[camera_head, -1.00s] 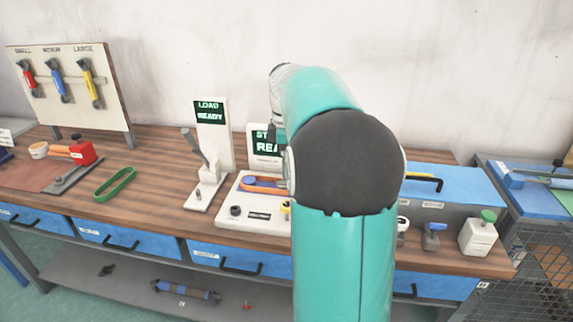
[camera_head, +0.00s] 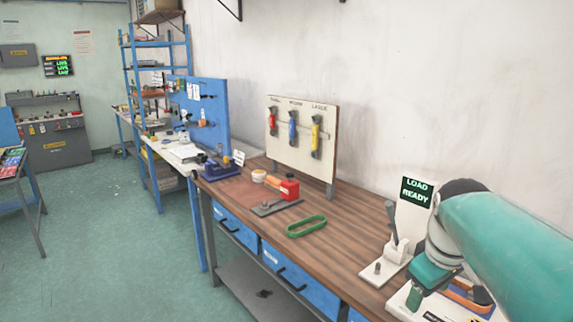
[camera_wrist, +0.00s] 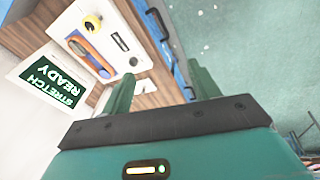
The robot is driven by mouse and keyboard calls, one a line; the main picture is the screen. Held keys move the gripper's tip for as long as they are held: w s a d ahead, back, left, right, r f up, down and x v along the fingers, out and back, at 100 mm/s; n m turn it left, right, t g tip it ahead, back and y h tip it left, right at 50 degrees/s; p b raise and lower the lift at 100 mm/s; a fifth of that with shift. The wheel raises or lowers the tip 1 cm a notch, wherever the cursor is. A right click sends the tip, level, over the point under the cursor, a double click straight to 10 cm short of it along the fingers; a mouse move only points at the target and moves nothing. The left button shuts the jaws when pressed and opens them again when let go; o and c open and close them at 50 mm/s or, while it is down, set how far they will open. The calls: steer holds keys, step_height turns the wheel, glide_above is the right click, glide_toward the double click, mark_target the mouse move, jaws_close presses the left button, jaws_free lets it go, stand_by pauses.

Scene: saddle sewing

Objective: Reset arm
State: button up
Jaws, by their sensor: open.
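My teal arm reaches in from the right edge in the head view, bent down over the right end of the wooden workbench (camera_head: 345,212). My gripper (camera_head: 414,298) points down beside the white base of the LOAD READY stand (camera_head: 411,220). In the wrist view my gripper (camera_wrist: 162,84) has its two green fingers well apart with nothing between them. Beyond the fingers lie the bench edge and the floor. A white station with an orange and blue strap (camera_wrist: 88,46) and a STRETCH READY sign (camera_wrist: 52,79) shows at left.
On the bench are a green loop (camera_head: 306,227), a red clamp device (camera_head: 288,190) and a SMALL, MEDIUM, LARGE tool board (camera_head: 302,155). Blue drawers (camera_head: 300,285) line the front. A blue shelf rack (camera_head: 160,75) stands farther back. Open green floor (camera_head: 110,230) lies at left.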

steer(key=s+a+f+m+t+y, duration=0.1)
steer(key=s+a+f+m+t, duration=0.2)
steer(key=s+a, duration=0.8)
steer(key=shift+a+f+m, duration=0.4)
steer(key=shift+f+m, duration=0.5)
steer(key=shift+m, duration=0.1)
